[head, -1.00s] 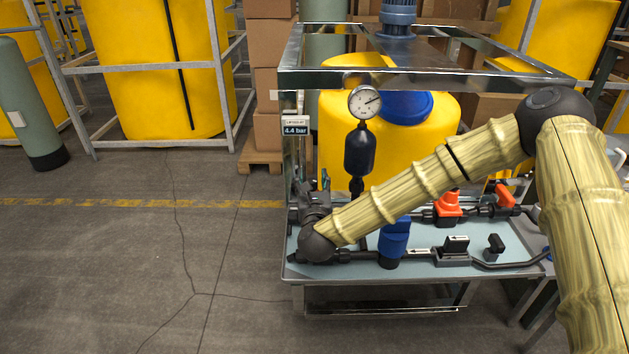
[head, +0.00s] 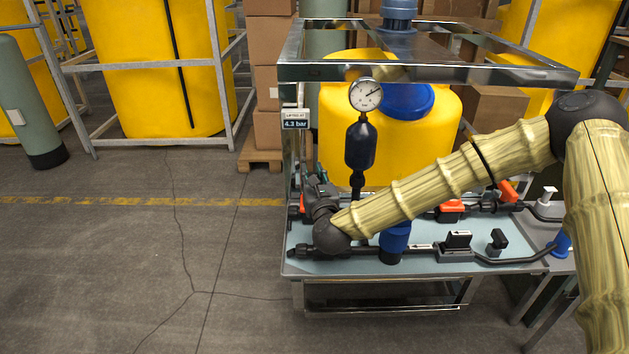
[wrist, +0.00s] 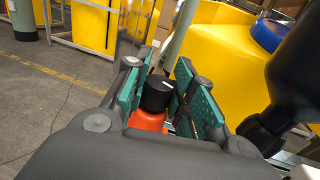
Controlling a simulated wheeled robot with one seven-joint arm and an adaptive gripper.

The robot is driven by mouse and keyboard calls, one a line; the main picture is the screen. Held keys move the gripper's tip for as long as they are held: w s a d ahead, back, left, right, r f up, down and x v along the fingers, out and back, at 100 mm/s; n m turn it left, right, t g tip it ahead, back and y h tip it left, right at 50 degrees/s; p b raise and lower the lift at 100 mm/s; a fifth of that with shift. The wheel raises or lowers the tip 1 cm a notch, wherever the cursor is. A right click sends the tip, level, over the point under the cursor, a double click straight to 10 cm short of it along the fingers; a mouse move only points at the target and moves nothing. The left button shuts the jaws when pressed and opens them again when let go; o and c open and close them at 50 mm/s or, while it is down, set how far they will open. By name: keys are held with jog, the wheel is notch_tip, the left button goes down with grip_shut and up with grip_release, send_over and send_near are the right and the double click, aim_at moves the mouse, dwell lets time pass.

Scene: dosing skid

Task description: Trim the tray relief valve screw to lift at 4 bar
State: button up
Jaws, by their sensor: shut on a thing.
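The relief valve shows in the wrist view as an orange-red body (wrist: 148,121) with a black adjusting screw knob (wrist: 157,93) on top, bearing a pale mark. My gripper (wrist: 160,88) has its green-padded jaws shut on the knob, one pad on either side. In the head view my gripper (head: 317,180) is at the left end of the tray (head: 330,266), and my wrist hides most of the valve. The display (head: 297,120) on the frame post reads 4.3 bar. The round gauge (head: 366,95) has its needle pointing up and right.
A black vessel (head: 360,146) stands under the gauge, close to my gripper's right. A blue fitting (head: 393,240), black pipework and orange-handled valves lie along the tray. A metal frame (head: 420,74) spans above.

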jog(key=shift+w+d+f+n+g+y+b, duration=0.1)
jog(key=shift+n+g+y+b, duration=0.1)
jog(key=shift+n+y+b, duration=0.45)
jog(key=shift+f+n+g+y+b, duration=0.1)
jog(key=shift+n+g+y+b, duration=0.2)
jog(key=shift+y+b, duration=0.4)
jog(key=shift+r+n+y, duration=0.15)
jog(key=shift+n+y, duration=0.2)
jog(key=shift+y, duration=0.3)
jog(key=o, duration=1.1)
jog(key=shift+c, duration=0.2)
jog(key=v, duration=1.2)
jog(key=shift+r, duration=0.1)
